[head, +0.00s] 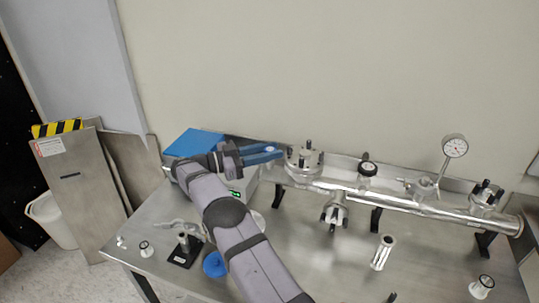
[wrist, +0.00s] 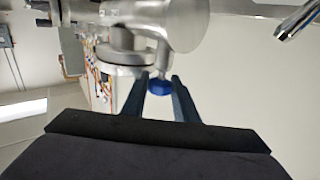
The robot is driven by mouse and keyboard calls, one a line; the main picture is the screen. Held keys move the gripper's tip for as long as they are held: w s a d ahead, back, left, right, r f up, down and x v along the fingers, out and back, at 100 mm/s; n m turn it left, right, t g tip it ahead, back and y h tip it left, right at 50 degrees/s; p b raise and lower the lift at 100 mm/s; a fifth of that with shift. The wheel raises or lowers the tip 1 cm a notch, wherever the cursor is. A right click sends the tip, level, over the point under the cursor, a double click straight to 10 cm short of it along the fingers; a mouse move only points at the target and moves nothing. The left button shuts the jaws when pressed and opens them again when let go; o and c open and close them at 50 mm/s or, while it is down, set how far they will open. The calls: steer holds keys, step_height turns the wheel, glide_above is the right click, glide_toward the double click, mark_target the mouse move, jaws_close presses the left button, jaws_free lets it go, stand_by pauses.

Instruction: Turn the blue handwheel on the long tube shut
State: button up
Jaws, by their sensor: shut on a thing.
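The long metal tube (head: 400,202) runs along the back of the table on black supports. My gripper (head: 276,153) reaches in from the left to the tube's left end, beside a flanged fitting (head: 305,158). In the wrist view, the small blue handwheel (wrist: 160,87) sits on a short metal stem below the tube's body (wrist: 178,25). The two blue fingers of my gripper (wrist: 160,92) stand on either side of it and are shut on it. In the head view, the handwheel is hidden at the fingertips, and how far it is turned cannot be told.
A black knob (head: 368,168), a dial gauge (head: 454,146) and a right-end fitting (head: 486,195) rise from the tube. A loose metal cylinder (head: 382,252) stands in front. A blue item (head: 214,265) and a black-based stand (head: 186,249) are near my arm.

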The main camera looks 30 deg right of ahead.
mark_target(269, 149)
steer(key=shift+r, duration=0.2)
steer(key=o, duration=0.8)
steer(key=shift+f, duration=0.1)
steer(key=shift+r+b, duration=0.35)
steer(key=shift+r, duration=4.65)
